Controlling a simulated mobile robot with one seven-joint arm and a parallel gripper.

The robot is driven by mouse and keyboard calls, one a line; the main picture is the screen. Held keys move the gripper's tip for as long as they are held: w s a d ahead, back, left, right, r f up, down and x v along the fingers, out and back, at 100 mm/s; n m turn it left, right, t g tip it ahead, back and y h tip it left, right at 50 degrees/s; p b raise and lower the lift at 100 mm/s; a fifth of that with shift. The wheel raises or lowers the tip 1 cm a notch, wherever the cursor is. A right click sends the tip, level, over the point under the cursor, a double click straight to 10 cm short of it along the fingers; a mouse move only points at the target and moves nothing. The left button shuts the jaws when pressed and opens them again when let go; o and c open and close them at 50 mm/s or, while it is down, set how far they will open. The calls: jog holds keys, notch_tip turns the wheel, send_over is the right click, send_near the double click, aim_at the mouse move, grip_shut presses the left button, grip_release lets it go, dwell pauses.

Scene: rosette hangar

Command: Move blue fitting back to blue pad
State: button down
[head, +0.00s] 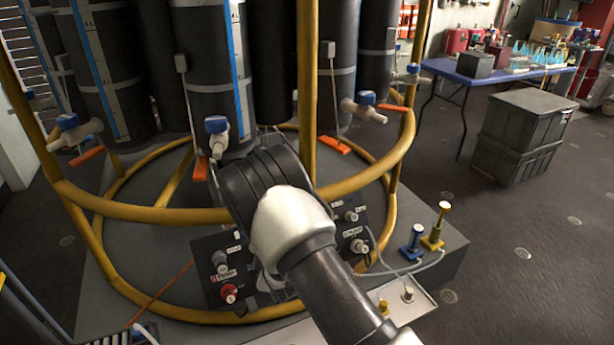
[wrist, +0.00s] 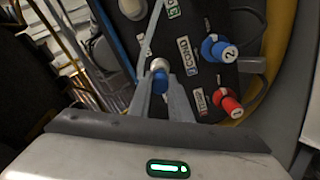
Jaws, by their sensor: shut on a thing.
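My gripper (wrist: 160,88) is shut on a small blue fitting (wrist: 160,77) with a pale grey end, seen between the two fingertips in the wrist view. The fitting is in front of a dark panel (wrist: 205,75); I cannot tell whether it touches the panel. In the head view my arm hides the fingers and the fitting.
The panel carries a blue knob marked 2 (wrist: 220,48) and a red knob marked 1 (wrist: 225,101). A yellow block (head: 433,241) with a post stands beside the blue block. Yellow rails (head: 350,185) ring the black cylinders. Grey crates (head: 520,135) stand at right.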

jog(key=shift+p+v, duration=0.8)
jog(key=shift+v, duration=1.5)
jog(key=shift+f, duration=0.1)
jog(key=w+d+f+m+g+h, duration=0.1)
jog(key=d+f+m+g+h, duration=0.1)
jog(key=d+f, duration=0.45)
jog(key=w+d+f+m+g+h, duration=0.1)
jog(key=d+f+m+g+h, duration=0.15)
jog(key=d, duration=0.65)
jog(key=s+d+f+m+g, duration=0.2)
jog(key=s+d+f+g, duration=0.15)
jog(key=d, duration=0.25)
jog(key=s+d+f+m+g, duration=0.2)
jog(key=s+d+f+m, duration=0.15)
jog(key=d, duration=0.25)
jog(key=shift+n+h, duration=0.25)
jog(key=shift+n, duration=0.05)
jog(key=shift+w+f, duration=0.2)
jog(key=shift+f, duration=1.15)
jog(key=shift+w+f, duration=0.2)
jog(key=shift+f, duration=1.15)
jog(key=shift+a+b, duration=0.1)
jog(key=shift+b, duration=0.6)
